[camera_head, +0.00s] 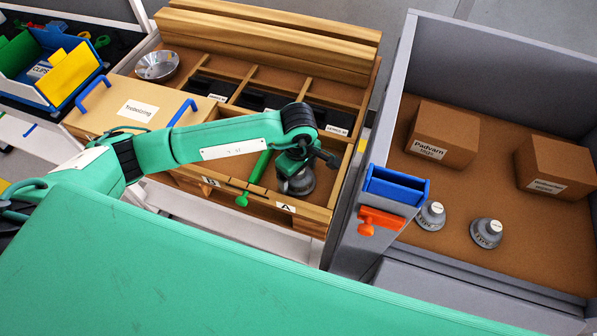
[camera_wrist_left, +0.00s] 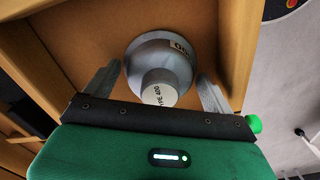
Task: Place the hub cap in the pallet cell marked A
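A grey bell-shaped hub cap (camera_wrist_left: 160,62) with a round knob and a white label stands upright on the brown floor of a wooden pallet cell. It also shows in the head view (camera_head: 297,183), partly hidden under my left gripper (camera_head: 297,166). The cell lies behind the front edge marked A (camera_head: 286,207). In the left wrist view the two fingers stand apart on either side of the cap, with gaps beside the knob. My right gripper is not in view.
A green-handled tool (camera_head: 256,168) lies left of cell A. Two similar grey caps (camera_head: 430,215) (camera_head: 486,233) stand in the grey bin at right with cardboard boxes (camera_head: 443,134). Blue and orange holders (camera_head: 396,186) sit on the bin edge. A shiny metal dish (camera_head: 157,65) lies at back left.

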